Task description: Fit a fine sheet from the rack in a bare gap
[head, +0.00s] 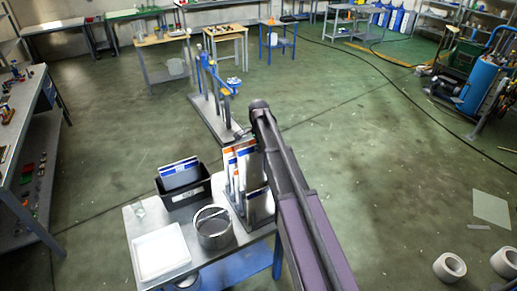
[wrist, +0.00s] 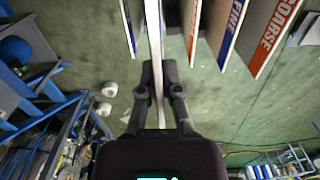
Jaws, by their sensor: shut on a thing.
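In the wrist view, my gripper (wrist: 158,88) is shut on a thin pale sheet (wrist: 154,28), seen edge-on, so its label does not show. To its right hang a sheet marked FINE in blue (wrist: 232,30) and one marked COARSE in orange (wrist: 274,36). A narrow sheet with an orange edge (wrist: 192,28) is closer on the right, and a blue-edged sheet (wrist: 129,26) is on the left. In the head view, upright sheets with orange and blue tops (head: 241,160) stand at the table's right side, partly behind my arm. My gripper cannot be made out there.
The table (head: 140,222) also carries a black bin (head: 190,195) with blue-banded sheets, a white tray (head: 160,252), a round metal pot (head: 213,232) and a small clear piece (head: 139,208). A stand with blue-topped posts (head: 212,112) is behind.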

